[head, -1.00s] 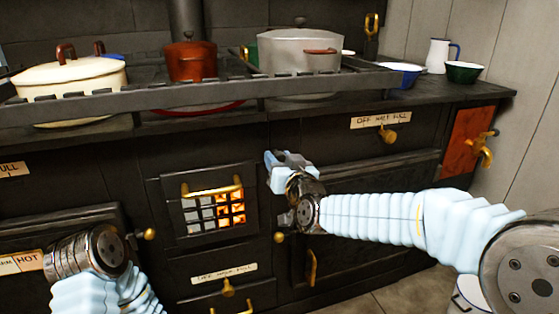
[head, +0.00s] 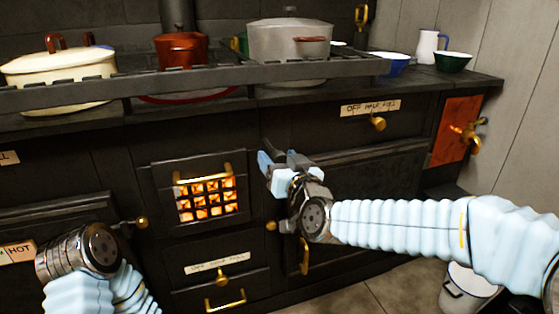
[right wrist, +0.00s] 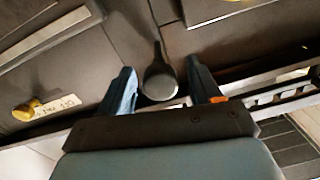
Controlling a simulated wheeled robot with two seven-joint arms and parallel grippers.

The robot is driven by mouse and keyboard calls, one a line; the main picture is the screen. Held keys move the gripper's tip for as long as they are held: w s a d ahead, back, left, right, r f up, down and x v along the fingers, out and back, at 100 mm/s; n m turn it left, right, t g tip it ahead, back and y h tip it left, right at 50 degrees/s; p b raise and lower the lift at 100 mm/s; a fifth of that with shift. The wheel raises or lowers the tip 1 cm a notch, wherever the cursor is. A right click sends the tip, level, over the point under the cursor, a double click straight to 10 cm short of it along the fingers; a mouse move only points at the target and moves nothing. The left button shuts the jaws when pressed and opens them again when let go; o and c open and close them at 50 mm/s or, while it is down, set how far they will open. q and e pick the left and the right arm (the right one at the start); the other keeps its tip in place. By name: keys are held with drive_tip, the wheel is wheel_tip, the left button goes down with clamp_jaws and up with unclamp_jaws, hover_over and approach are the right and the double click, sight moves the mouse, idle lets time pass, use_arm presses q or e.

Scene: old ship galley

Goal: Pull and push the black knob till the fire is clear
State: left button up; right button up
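The black knob (right wrist: 160,80) is on a dark stem in the right wrist view, between the two fingers of my right gripper (right wrist: 163,88). A gap shows on each side of it, so the fingers are open around it and not clamped. The fire (head: 207,199) glows orange through all the openings of the grate. My left wrist shows at lower left in the head view, but its gripper does not.
A cream pot (head: 60,75), red pot (head: 181,50) and grey pot (head: 290,40) stand behind the stove rail (head: 200,80). Brass knobs (head: 378,124) and a drawer handle (head: 225,303) stick out from the front. A white bucket (head: 468,290) stands on the floor at right.

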drive_tip(key=v, duration=1.3)
drive_tip(key=shift+s+p, duration=0.4)
drive_tip(key=shift+p, duration=0.05)
drive_tip(key=shift+d, duration=0.15)
drive_tip(key=shift+c, duration=0.3)
